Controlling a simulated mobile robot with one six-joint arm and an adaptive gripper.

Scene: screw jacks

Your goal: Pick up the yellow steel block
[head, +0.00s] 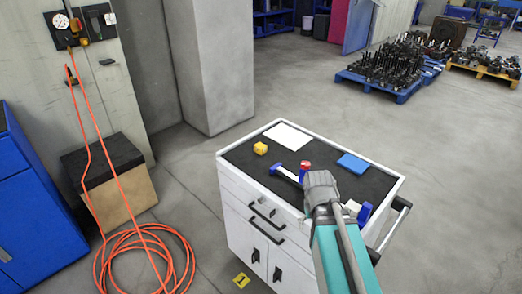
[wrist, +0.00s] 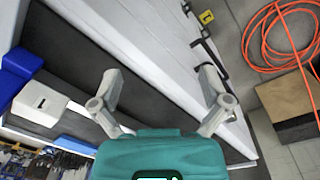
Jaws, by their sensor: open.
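The yellow steel block (head: 260,148) sits on the black top of a white tool cart (head: 240,195), near its left edge in the head view. My gripper (head: 319,184) is over the cart's front part, to the right of the yellow block and apart from it. In the wrist view, the two grey fingers of my gripper (wrist: 160,84) are spread wide with nothing between them. The yellow block is not seen in the wrist view.
On the cart top lie a white sheet (head: 288,135), a blue plate (head: 354,163), a blue-and-white part (head: 287,174) and a red piece (head: 305,165). A white-and-blue part (head: 358,210) is right of my arm. An orange hose (head: 150,258) lies on the floor at left.

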